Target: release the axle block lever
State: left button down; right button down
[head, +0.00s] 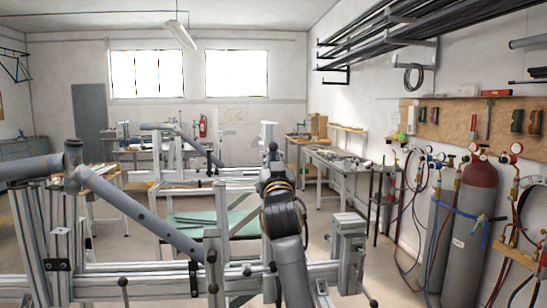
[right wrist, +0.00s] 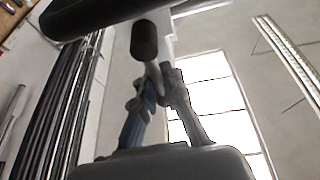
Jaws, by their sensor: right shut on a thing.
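My right arm rises from the bottom of the head view, and its gripper (head: 271,163) is at the upright profile right of centre, partly hidden by its own wrist. In the right wrist view the fingers of this gripper (right wrist: 160,97) are closed around the pale stem of a lever. The lever ends in a black knob (right wrist: 145,41), standing beyond the fingertips; I take it for the axle block lever. The axle block itself is hidden or not clear. My left gripper is not in view.
A grey bicycle frame tube (head: 145,215) slants across the jig's aluminium profiles (head: 130,284) at left. Gas cylinders (head: 470,230) and hoses stand at right. A workbench (head: 340,163) is behind, with open floor before it.

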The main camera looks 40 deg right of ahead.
jog(key=shift+r, duration=0.15)
jog(key=c, duration=1.7)
grip_release()
jog(key=shift+a, duration=0.1)
jog(key=shift+s+a+f, duration=0.1)
jog(key=shift+s+f, duration=0.1)
jog(key=shift+f, duration=0.1)
jog(key=v, duration=1.1)
jog(key=shift+s, duration=0.2)
jog(key=shift+a+f, duration=0.1)
jog(key=shift+a, duration=0.05)
